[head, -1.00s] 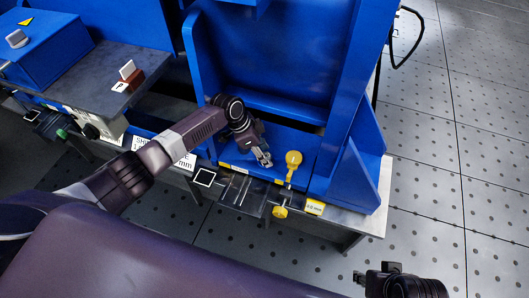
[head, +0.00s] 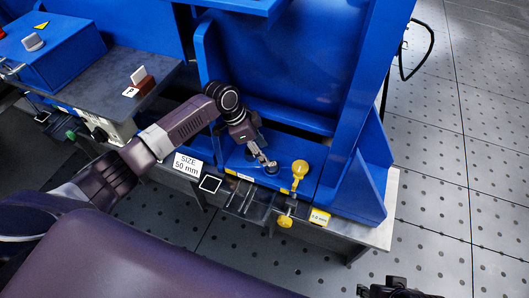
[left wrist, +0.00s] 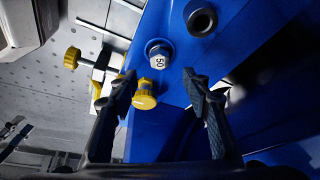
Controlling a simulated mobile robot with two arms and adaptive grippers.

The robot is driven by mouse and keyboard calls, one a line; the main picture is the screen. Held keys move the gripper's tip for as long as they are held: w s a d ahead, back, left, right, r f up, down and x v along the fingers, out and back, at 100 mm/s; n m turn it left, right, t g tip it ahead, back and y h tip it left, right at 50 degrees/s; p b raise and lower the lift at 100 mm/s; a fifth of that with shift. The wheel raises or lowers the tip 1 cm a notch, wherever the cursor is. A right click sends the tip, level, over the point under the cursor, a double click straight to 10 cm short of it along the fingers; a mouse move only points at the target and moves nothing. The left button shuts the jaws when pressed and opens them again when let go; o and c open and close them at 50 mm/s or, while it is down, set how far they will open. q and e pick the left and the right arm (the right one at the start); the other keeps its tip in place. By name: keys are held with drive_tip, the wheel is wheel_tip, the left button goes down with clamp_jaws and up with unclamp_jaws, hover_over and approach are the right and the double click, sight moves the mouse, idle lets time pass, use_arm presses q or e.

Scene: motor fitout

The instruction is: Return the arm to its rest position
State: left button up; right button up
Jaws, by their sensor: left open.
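My left gripper (head: 266,161) is open over the base of the blue fixture (head: 230,160). In the left wrist view its two fingers (left wrist: 160,85) stand apart with nothing held between them. A metal hex-headed piece marked 50 (left wrist: 159,54) sits in the blue plate beyond the fingertips. A dark round bush (left wrist: 202,19) is beside it. My left arm reaches in from the left, bent, over the bench edge. My right gripper (head: 385,288) is cut off at the bottom right, and its jaws are unclear.
A yellow knob (head: 300,168) stands right of the left gripper, with another yellow knob (head: 285,221) below. A "SIZE 50 mm" sign (head: 188,166) is close to my forearm. A blue upright (head: 366,90) rises at the right. The perforated floor (head: 440,200) beyond is clear.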

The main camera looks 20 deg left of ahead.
idle(0.4)
